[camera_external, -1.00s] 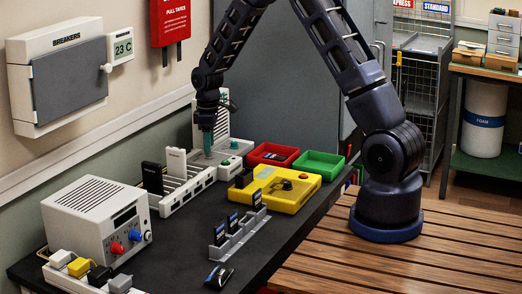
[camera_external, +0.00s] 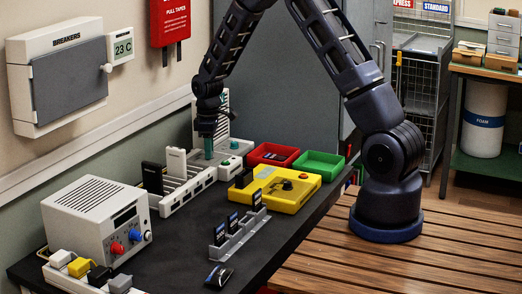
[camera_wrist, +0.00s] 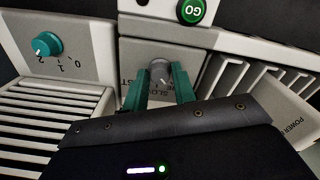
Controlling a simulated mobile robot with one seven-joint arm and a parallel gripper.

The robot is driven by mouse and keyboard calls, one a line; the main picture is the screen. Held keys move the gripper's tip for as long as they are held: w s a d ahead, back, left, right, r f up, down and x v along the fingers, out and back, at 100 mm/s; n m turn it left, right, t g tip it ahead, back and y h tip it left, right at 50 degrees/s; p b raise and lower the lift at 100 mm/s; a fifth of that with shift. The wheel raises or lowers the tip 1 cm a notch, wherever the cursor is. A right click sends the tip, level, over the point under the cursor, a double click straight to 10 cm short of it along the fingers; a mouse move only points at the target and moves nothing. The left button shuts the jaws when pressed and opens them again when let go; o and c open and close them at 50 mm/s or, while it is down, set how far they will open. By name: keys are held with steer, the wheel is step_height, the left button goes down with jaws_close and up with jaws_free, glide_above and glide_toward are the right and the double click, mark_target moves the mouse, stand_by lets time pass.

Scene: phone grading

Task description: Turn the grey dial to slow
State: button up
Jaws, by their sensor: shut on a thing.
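The grey dial (camera_wrist: 160,70) sits on a grey panel with lettering beside it, in the upper middle of the wrist view. "SLO" and "ST" can be read, partly covered by the fingers. My gripper (camera_wrist: 160,80) has its two teal fingers on either side of the dial, shut on it. The dial's pointer is too small to read clearly. In the external view my gripper (camera_external: 208,149) points straight down at the light grey machine (camera_external: 222,112) at the back of the bench; the dial is hidden there.
A teal dial (camera_wrist: 46,44) marked 0, 1, 2 is left of the fingers. A green GO button (camera_wrist: 191,11) lies just beyond the grey dial. A slotted rack (camera_external: 190,186), yellow device (camera_external: 283,197), red tray (camera_external: 267,160) and green tray (camera_external: 319,172) stand nearby.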

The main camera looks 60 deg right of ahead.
steer(key=m, duration=0.4)
steer(key=shift+m, duration=2.3)
steer(key=o, duration=1)
steer(key=shift+r, duration=0.15)
